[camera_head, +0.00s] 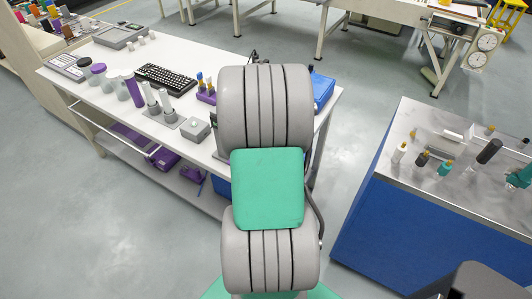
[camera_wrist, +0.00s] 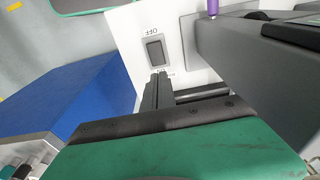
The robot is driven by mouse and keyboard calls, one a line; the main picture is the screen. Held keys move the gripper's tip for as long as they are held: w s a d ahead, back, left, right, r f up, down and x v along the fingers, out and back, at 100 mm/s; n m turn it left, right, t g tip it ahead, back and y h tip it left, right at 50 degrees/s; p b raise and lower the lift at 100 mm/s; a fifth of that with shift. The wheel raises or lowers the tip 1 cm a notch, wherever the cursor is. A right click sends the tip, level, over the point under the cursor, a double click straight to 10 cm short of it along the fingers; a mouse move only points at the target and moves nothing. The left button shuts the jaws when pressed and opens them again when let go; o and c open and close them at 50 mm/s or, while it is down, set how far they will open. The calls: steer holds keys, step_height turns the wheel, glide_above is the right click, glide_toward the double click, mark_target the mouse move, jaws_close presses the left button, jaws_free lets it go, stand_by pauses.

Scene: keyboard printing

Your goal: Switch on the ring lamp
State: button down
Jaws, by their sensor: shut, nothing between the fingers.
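A dark rocker switch (camera_wrist: 155,50) sits in a light plate on a white surface at the upper middle of the wrist view. "OFF" is printed above it, upside down; a second label below it is mostly covered. My gripper (camera_wrist: 159,76) is shut and empty, its narrow dark fingertips just below the switch in the picture. I cannot tell whether they touch it. I cannot make out the lamp's ring. In the head view my own arm hides my gripper and the switch.
A white table (camera_head: 85,102) holds a black keyboard (camera_head: 165,77), purple-topped bottles, a small grey box (camera_head: 195,130) and a blue box (camera_head: 322,90). A blue cabinet (camera_head: 375,225) with a metal top and small bottles stands at the right. Grey floor lies between them.

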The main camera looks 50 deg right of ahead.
step_height(320, 180, up, 8)
steer(key=d, duration=0.1)
steer(key=shift+f+b, duration=0.25)
steer(key=shift+b, duration=0.1)
steer(key=shift+d, duration=0.1)
steer(key=s+a+f+n+y, duration=0.1)
steer(key=s+a+f+n, duration=0.3)
steer(key=a+f+n, duration=0.4)
steer(key=w+a+r+n+t, duration=0.1)
steer(key=a+r+n, duration=0.2)
steer(key=a, duration=0.6)
steer(key=w+a+r+n+t, duration=0.1)
steer(key=w+a+r+n, duration=0.1)
steer(key=a, duration=0.8)
steer(key=w+a+r+n+t, duration=0.1)
steer(key=a+r+n, duration=0.2)
steer(key=a, duration=0.6)
steer(key=shift+w+a+r+n, duration=0.2)
steer(key=shift+r+n, duration=0.1)
steer(key=shift+r, duration=0.55)
